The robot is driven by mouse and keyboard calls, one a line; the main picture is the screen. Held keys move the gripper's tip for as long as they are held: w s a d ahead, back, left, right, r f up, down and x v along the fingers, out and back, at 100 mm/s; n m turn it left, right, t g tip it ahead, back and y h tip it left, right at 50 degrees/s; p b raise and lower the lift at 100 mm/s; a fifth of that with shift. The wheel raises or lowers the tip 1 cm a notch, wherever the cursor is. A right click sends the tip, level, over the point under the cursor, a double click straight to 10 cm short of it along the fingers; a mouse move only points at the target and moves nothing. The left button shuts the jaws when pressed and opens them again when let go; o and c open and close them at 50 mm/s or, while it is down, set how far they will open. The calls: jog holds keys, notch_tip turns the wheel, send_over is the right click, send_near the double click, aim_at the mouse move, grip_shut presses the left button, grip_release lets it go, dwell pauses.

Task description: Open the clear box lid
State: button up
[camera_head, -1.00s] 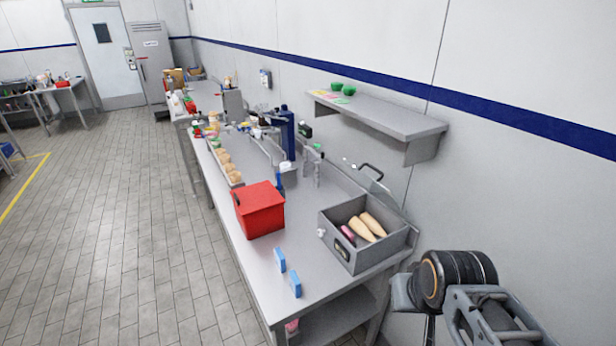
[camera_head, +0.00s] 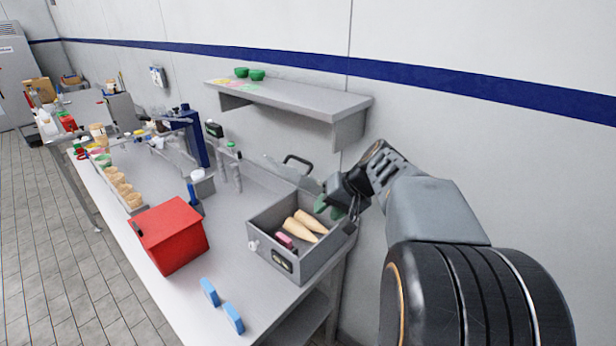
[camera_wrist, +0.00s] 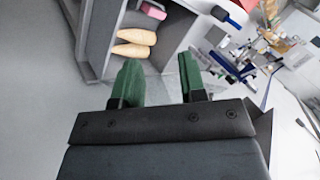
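A grey open-topped box (camera_head: 275,262) stands near the right end of the steel table. Two tan cones (camera_head: 306,222) and a pink item (camera_head: 286,241) lie inside it; the cones also show in the wrist view (camera_wrist: 136,37). A clear panel with a dark handle (camera_head: 297,160) rises behind the box, apparently its lid tilted back; its hinge line is hard to see. My gripper (camera_head: 328,205) is above the box's right rear corner, apart from the handle. In the wrist view its green fingers (camera_wrist: 160,80) are spread with nothing between them.
A wall shelf (camera_head: 295,98) with green bowls (camera_head: 249,74) hangs above the table. Holders, bottles and several cones fill the table's far left.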

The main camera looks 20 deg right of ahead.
jog(key=w+d+f+m+t+y+b, duration=0.15)
jog(key=w+d, duration=0.25)
jog(key=d, duration=0.4)
jog(key=n+t+y, duration=0.3)
jog(key=n+t, duration=0.1)
jog(key=n, duration=0.1)
send_near(309, 164)
jog(key=shift+t+y, duration=0.25)
jog(key=p+x, duration=0.1)
jog(key=x, duration=0.6)
jog(key=f+p+x, duration=0.1)
jog(key=x, duration=0.2)
jog(key=shift+w+p, duration=0.3)
jog(key=shift+w, duration=0.05)
jog(key=shift+d, duration=0.1)
grip_shut()
